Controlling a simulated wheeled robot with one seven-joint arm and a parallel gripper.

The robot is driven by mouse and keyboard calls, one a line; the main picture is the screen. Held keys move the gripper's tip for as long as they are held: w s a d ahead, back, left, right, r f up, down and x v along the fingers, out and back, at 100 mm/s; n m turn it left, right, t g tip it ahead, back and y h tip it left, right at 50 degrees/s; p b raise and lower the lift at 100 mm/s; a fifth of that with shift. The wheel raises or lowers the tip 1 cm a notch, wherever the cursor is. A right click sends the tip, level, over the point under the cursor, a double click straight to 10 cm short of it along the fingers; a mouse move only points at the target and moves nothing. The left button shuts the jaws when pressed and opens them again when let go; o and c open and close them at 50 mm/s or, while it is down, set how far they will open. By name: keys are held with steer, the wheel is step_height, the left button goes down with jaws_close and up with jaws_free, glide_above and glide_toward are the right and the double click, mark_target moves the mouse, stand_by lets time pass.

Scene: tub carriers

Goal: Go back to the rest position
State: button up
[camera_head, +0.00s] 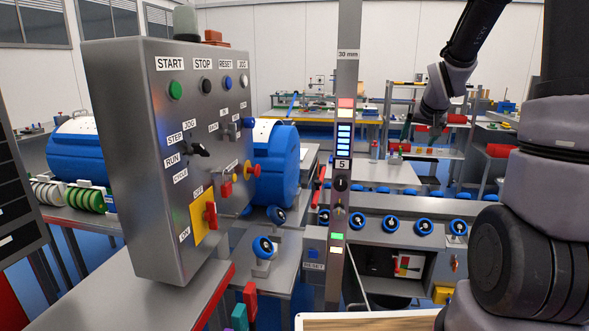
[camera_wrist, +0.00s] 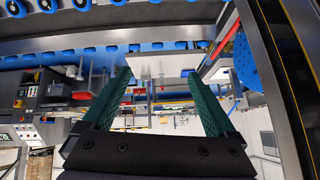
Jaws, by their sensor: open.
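My gripper shows in the wrist view (camera_wrist: 158,74) with two green fingers spread wide apart. Nothing is between the fingers, and they touch nothing that I can see. In the head view my arm comes down from the upper right, and my gripper (camera_head: 423,128) hangs small at its end, in front of the far benches. Its fingers are hard to make out there. The wrist view looks upside down, with the room's ceiling side toward the bottom.
A grey control box (camera_head: 145,165) with buttons and switches stands close at the left. A metal post (camera_head: 340,190) rises mid-picture. A blue drum (camera_head: 275,165) lies behind the box. Open air surrounds the gripper.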

steer(key=s+a+r+y, duration=0.1)
steer(key=s+a+r, duration=0.3)
steer(key=s, duration=0.5)
steer(key=s+a+r+y, duration=0.1)
steer(key=s+a+r, duration=0.3)
steer(key=s, duration=0.6)
steer(key=s+a+r+g+y, duration=0.1)
steer(key=s+a+r, duration=0.3)
steer(key=s, duration=0.5)
steer(key=shift+s, duration=0.4)
steer(key=shift+d+r, duration=0.1)
